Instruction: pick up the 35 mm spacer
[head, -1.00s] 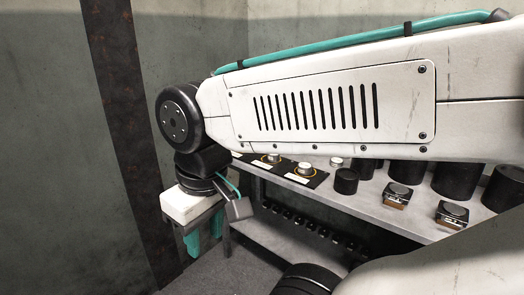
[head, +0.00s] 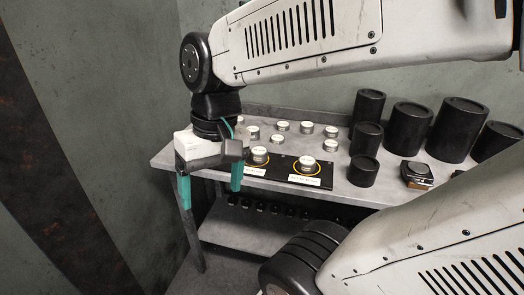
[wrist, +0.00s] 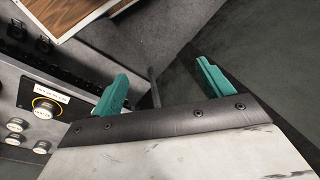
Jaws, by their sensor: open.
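Several small silver round pieces stand on the grey bench (head: 215,160), among them one at the back (head: 281,126), one farther right (head: 331,132) and one at the left (head: 253,132). Two more silver pieces sit in yellow rings on black labelled plates, one on the left (head: 259,155) and one on the right (head: 306,164). The labels are too small to read, so I cannot tell which piece is the 35 mm spacer. My gripper (head: 211,184) is open and empty, with teal fingers pointing down by the bench's left front edge. Its fingers also show in the wrist view (wrist: 163,78).
Black cylinders of several sizes, one tall one at the back (head: 367,108), crowd the bench's right side. A small dark block with a wooden-looking side (head: 416,175) lies at the front right. A lower shelf (head: 250,232) runs underneath. Open floor lies left of the bench.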

